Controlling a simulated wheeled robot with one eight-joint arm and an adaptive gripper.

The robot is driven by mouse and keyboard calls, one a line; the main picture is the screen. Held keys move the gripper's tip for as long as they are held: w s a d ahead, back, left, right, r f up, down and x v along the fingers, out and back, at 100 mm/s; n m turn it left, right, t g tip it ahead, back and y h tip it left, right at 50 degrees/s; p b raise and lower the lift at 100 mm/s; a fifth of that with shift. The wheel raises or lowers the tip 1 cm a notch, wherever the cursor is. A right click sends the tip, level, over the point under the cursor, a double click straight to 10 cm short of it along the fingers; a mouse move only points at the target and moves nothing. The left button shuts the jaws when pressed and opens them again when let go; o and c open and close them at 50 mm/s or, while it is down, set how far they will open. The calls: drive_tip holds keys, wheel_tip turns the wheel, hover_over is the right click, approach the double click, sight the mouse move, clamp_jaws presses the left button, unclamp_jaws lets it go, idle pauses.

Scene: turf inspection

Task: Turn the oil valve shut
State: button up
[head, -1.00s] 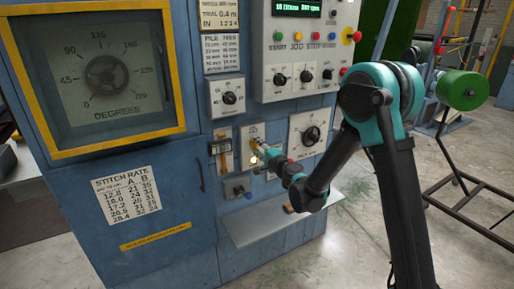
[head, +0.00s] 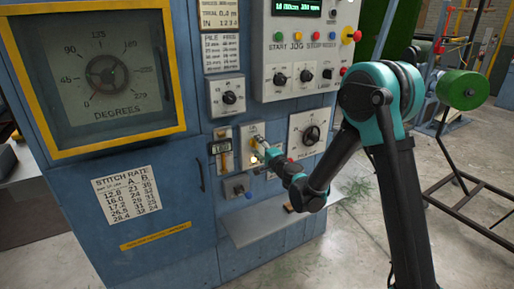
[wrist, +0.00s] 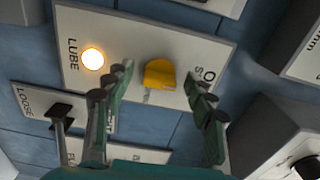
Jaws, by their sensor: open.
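The oil valve is a small yellow handle (wrist: 160,73) on a pale plate (wrist: 205,50) marked LUBE in the wrist view. A lit amber lamp (wrist: 92,59) sits on the same plate, left of the handle. My gripper (wrist: 156,77) is open, with one finger on each side of the handle in the picture. I see gaps between the fingers and the handle; the depth is hard to judge. In the head view my gripper (head: 264,153) is in front of the plate (head: 246,132) and hides most of the handle. The lamp shows there too (head: 253,160).
A lever panel (wrist: 60,108) is close below left in the wrist view. A grey box with a black knob (wrist: 275,140) is at lower right. In the head view a dial plate (head: 296,122) stands right of the valve, and a metal shelf (head: 262,226) juts out below.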

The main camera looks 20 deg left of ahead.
drive_tip(key=v, duration=1.2)
drive_tip(key=s+d+f+n+g+h, duration=0.2)
drive_tip(key=s+d+f+h, duration=0.2)
drive_tip(key=d, duration=1)
drive_tip(key=s+d+f+n+g+h, duration=0.3)
drive_tip(key=s+d, duration=0.6)
drive_tip(key=d, duration=0.5)
drive_tip(key=s+d+f+n+g+h, duration=0.2)
drive_tip(key=s+d+f+h, duration=0.3)
drive_tip(key=d, duration=0.9)
drive_tip(key=shift+s+d+f+n+h, duration=0.2)
drive_tip(key=shift+s+n+h, duration=0.3)
drive_tip(key=shift+s+h, duration=0.5)
